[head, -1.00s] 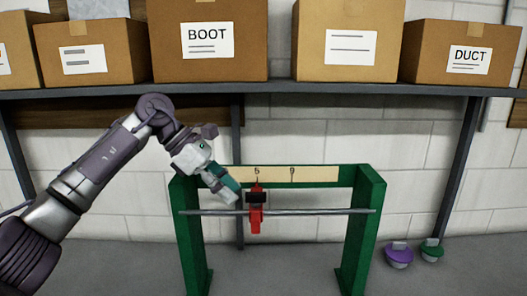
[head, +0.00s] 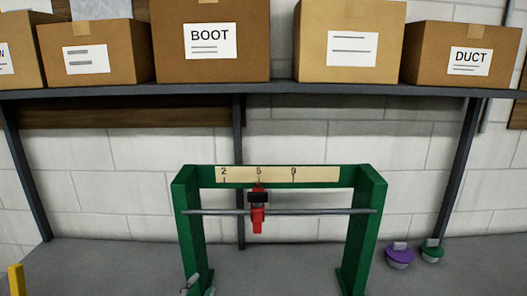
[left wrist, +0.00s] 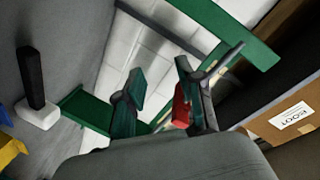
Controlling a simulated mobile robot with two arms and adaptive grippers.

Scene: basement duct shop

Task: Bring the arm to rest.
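My left gripper shows in the left wrist view (left wrist: 160,76) with its two fingers apart and nothing between them. In the head view only its tips (head: 197,287) show at the bottom edge, near the foot of the frame's left post. The green frame (head: 366,225) stands upright with a grey rod (head: 325,212) across it. A red slider (head: 258,220) with a black band sits on the rod below the middle number of a pale scale (head: 320,174). In the left wrist view the slider (left wrist: 181,106) shows beyond the fingers, partly hidden. My right gripper is not in view.
A shelf (head: 350,87) with several cardboard boxes runs above the frame. Purple (head: 399,258) and green (head: 432,251) round items sit at right. A yellow piece (head: 16,280) is at lower left. The left wrist view shows a black-handled item on a white base (left wrist: 36,115).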

